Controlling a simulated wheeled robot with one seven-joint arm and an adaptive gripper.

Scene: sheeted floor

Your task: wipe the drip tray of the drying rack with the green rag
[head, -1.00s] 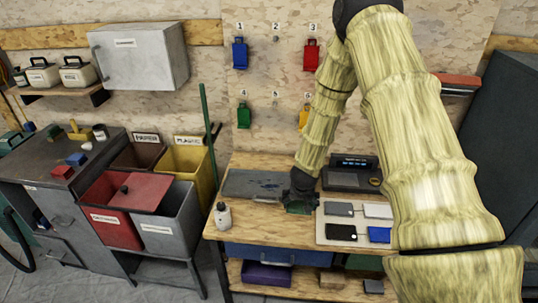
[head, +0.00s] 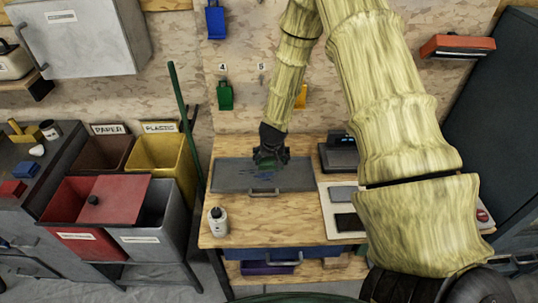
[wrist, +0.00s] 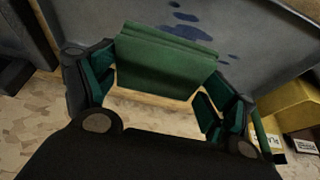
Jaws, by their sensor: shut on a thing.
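The grey drip tray (head: 228,178) lies flat on the wooden workbench, with a handle at its front edge. Dark blue wet spots (wrist: 190,18) mark its surface in the wrist view. My gripper (head: 268,160) is over the tray's middle, pointing down. It is shut on the green rag (wrist: 165,60), a folded block held between the two fingers. I cannot tell whether the rag touches the tray. No rack frame can be made out around the tray.
A pale board (head: 328,208) with dark flat items and a black device (head: 340,154) are right of the tray. Open bins (head: 85,236) and a green pole (head: 183,120) stand left of the bench.

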